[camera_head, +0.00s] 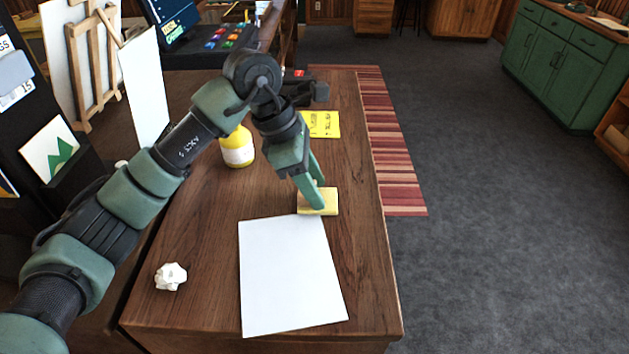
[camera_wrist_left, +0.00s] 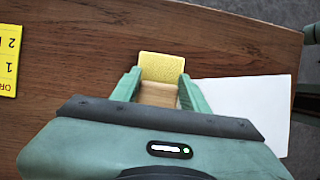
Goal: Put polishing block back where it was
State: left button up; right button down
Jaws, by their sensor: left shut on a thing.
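The polishing block (camera_head: 325,202) has a yellow pad and a tan, wood-coloured part. It is at the far edge of the white sheet (camera_head: 288,275) on the wooden counter. My left gripper (camera_head: 318,205) comes down over it from the far side. In the left wrist view the block (camera_wrist_left: 162,68) sits between the two fingers of my left gripper (camera_wrist_left: 160,92), which are shut on its tan part. Whether the block touches the counter I cannot tell. My right gripper is not in view.
A yellow bottle (camera_head: 238,148) and a yellow printed card (camera_head: 322,124) are farther back on the counter. A crumpled white paper ball (camera_head: 170,276) lies at the front left. The counter's right side is clear to its edge.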

pick_arm(q)
jog(key=shift+f, duration=0.1)
jog(key=shift+f, duration=0.1)
jog(key=o, duration=1.4)
jog(key=shift+o, duration=0.2)
